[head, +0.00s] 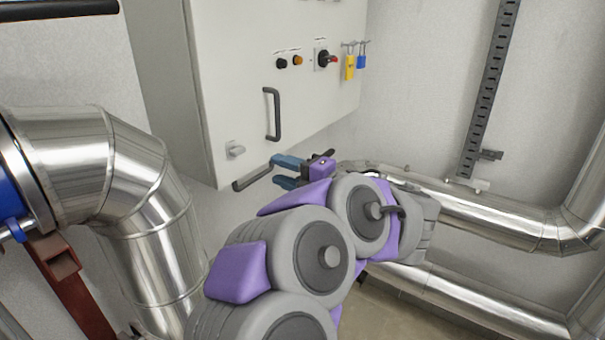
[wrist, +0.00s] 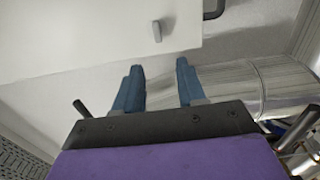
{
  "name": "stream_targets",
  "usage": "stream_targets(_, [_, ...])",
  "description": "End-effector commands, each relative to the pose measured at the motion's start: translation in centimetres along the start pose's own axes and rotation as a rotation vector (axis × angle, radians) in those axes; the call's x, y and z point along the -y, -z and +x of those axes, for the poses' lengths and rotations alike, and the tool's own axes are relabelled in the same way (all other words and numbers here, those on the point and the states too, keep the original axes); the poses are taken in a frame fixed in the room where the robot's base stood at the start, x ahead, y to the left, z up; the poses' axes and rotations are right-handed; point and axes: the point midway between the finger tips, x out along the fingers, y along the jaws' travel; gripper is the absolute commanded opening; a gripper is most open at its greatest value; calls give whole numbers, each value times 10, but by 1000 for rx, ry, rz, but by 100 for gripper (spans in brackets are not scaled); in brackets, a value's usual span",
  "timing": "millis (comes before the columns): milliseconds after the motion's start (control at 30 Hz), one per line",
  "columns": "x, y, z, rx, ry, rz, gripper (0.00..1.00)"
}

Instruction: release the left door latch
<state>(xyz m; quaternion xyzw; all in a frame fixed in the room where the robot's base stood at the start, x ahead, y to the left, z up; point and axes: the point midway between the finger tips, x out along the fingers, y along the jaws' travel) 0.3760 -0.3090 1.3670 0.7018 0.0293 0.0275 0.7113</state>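The light cabinet door (head: 262,60) is closed, with a small pale latch (head: 235,150) at its lower left corner. The latch also shows as a short upright tab near the top of the wrist view (wrist: 156,31). My gripper (head: 281,172) is below and to the right of the latch in the head view, apart from it. In the wrist view its two blue fingers (wrist: 159,86) stand apart with nothing between them, and the latch shows beyond their tips. A dark door handle (head: 273,115) is above my gripper.
A thick silver pipe elbow (head: 150,180) stands left of the cabinet. Silver pipes (head: 490,215) run low on the right. Knobs (head: 322,58), a yellow padlock (head: 349,67) and a blue padlock (head: 361,61) are higher on the cabinet.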

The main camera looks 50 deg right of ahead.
Motion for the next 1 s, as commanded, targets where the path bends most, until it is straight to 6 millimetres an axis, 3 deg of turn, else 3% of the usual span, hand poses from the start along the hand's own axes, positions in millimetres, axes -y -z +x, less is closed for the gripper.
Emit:
stream_targets(200, [-1, -1, -30, 4, -2, 1, 40])
stream_targets(367, [0, 0, -42, 2, -1, 1, 40])
stream_targets(1000, [1, 0, -45, 0, 1, 0, 40])
